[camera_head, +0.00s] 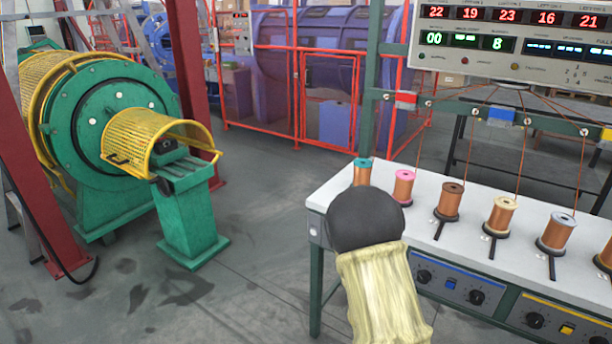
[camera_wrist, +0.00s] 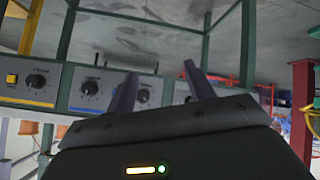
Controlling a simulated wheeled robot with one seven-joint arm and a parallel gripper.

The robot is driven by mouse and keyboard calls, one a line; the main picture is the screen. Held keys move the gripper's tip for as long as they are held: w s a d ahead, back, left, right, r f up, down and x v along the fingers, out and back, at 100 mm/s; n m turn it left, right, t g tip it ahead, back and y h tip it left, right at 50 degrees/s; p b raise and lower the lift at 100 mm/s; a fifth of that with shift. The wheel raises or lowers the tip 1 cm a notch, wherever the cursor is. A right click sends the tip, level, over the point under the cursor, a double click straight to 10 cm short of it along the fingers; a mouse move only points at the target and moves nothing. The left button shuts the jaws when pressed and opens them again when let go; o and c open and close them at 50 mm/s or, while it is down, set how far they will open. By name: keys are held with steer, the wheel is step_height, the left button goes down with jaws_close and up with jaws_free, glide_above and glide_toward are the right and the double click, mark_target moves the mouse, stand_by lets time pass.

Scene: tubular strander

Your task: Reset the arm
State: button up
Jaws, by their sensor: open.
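My arm shows in the head view as a dark rounded joint (camera_head: 365,219) above a pale yellow sleeve (camera_head: 385,294), in front of the left end of the white bench (camera_head: 335,196). My gripper is hidden in the head view. In the wrist view my gripper (camera_wrist: 159,72) is open, with its two dark fingers apart and nothing between them. Beyond the fingers are the bench's control panels with knobs (camera_wrist: 90,87) and the grey floor (camera_wrist: 150,35); this view is turned upside down.
Several copper wire spools (camera_head: 449,201) stand along the bench, with wires rising to a display panel (camera_head: 515,40). A green machine with a yellow guard (camera_head: 140,137) stands left. Red fencing (camera_head: 300,85) is behind. Floor between machine and bench is clear (camera_head: 262,230).

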steer(key=s+a+r+n+g+y, duration=0.1)
steer(key=s+a+r+g+y, duration=0.2)
steer(key=s+r, duration=0.35)
steer(key=s+a+r+n+g+y, duration=0.1)
steer(key=s+a+r+g+y, duration=0.15)
steer(key=s+r, duration=0.4)
steer(key=w+p+v, duration=0.2)
steer(key=p+v, duration=1)
steer(key=w+r+p+v, duration=0.1)
steer(key=w+p+v, duration=0.2)
steer(key=p+v, duration=1)
steer(key=shift+w+a, duration=0.3)
steer(key=shift+w, duration=0.35)
steer(key=shift+r, duration=0.1)
steer(key=c, duration=0.4)
steer(key=shift+o, duration=0.2)
steer(key=shift+d, duration=0.15)
